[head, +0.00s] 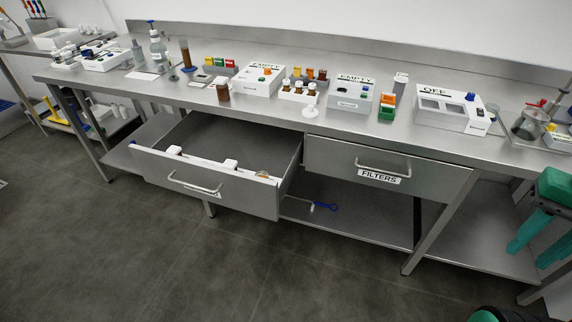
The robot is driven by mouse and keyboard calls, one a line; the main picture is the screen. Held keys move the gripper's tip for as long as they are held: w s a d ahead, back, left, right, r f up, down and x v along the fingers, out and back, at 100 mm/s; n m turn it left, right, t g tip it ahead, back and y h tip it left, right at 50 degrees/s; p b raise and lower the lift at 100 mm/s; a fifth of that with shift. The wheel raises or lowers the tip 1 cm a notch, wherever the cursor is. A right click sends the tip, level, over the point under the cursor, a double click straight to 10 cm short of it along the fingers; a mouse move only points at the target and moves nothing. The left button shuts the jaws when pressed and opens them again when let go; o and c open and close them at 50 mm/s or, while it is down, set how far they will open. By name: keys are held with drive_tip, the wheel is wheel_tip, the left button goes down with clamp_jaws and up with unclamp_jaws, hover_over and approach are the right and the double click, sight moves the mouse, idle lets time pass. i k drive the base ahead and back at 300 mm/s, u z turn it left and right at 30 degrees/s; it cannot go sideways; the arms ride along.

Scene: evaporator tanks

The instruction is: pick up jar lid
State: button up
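I cannot pick out a jar lid for certain. A small brown jar (223,91) stands near the front of the steel bench; its top is too small to read. A small white piece with a round disc (310,112) is at the bench's front edge, right of it; I cannot tell whether it is a lid. My gripper (528,258) is at the far right, below bench height and well away from both. Its two teal fingers point down, apart, with nothing visible between them.
An open drawer (210,195) juts out at left with small white items inside. The FILTERS drawer (385,170) is shut. White boxes marked EMPTY (262,80) and OFF (450,109), bottles and glassware crowd the bench. The floor (240,270) in front is clear.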

sight(309, 112)
drive_tip(key=u, duration=0.35)
drive_tip(key=i, duration=0.95)
drive_tip(key=u, duration=0.65)
